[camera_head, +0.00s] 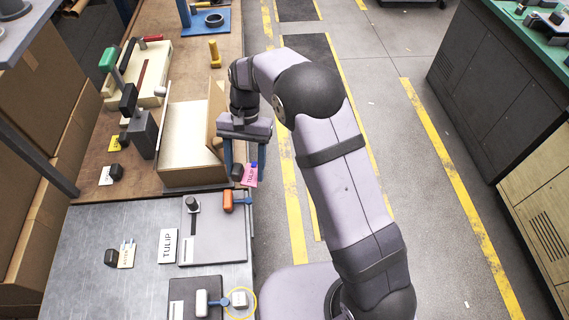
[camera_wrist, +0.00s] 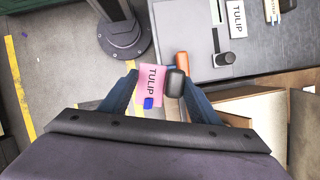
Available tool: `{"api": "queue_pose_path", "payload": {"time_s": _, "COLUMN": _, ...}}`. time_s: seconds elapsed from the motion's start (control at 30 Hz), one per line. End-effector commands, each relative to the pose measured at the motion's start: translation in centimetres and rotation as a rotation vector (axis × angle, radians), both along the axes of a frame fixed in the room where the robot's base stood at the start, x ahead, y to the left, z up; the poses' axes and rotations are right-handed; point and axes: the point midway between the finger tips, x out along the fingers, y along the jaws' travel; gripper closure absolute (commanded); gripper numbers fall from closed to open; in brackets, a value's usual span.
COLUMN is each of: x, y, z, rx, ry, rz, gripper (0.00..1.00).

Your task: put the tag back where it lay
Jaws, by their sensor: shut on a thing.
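The pink tag (camera_head: 250,175) printed TULIP has a blue patch and a dark knob (camera_head: 237,170) at one end. My gripper (camera_head: 247,172) is shut on it; the wrist view shows the tag (camera_wrist: 152,80) and its black knob (camera_wrist: 175,83) between the two blue fingers. The tag appears held beside the bench's right edge, near the corner of an open wooden box. Similar tags with dark knobs lie on the bench: a yellow one (camera_head: 114,144), a white one (camera_head: 104,176) and a cream one (camera_head: 126,255). A white TULIP card (camera_head: 168,246) lies on the grey metal top.
The open wooden box (camera_head: 184,177) stands left of my gripper. A grey plate (camera_head: 215,245) with a dark post lies in front, an orange-ended tool (camera_head: 228,200) at its far right corner. A white-ended tool (camera_head: 202,303) lies nearer. Floor is open right of the bench.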

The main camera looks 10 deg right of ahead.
Motion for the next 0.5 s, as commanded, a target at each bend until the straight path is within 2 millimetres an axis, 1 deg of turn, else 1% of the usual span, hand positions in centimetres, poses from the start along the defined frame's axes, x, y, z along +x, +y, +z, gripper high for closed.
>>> {"api": "queue_pose_path", "payload": {"time_s": 0.03, "x": -0.3, "y": 2.1, "z": 0.7, "rx": 0.001, "ry": 0.0, "rz": -0.022, "gripper": 0.8}}
{"api": "queue_pose_path", "payload": {"time_s": 0.27, "x": -1.6, "y": 10.5, "z": 1.8, "rx": 0.001, "ry": -0.002, "rz": -0.182, "gripper": 0.8}}
{"api": "queue_pose_path", "payload": {"time_s": 0.3, "x": -1.8, "y": 12.0, "z": 1.8, "rx": 0.0, "ry": -0.003, "rz": -0.219, "gripper": 0.8}}
{"api": "queue_pose_path", "payload": {"time_s": 0.37, "x": -2.3, "y": 14.5, "z": 1.8, "rx": -0.001, "ry": -0.002, "rz": -0.281, "gripper": 0.8}}
{"api": "queue_pose_path", "payload": {"time_s": 0.4, "x": -2.4, "y": 16.2, "z": 1.6, "rx": -0.001, "ry": -0.005, "rz": -0.33, "gripper": 0.8}}
{"api": "queue_pose_path", "payload": {"time_s": 0.5, "x": -2.7, "y": 19.9, "z": 0.9, "rx": -0.005, "ry": -0.007, "rz": -0.456, "gripper": 0.8}}
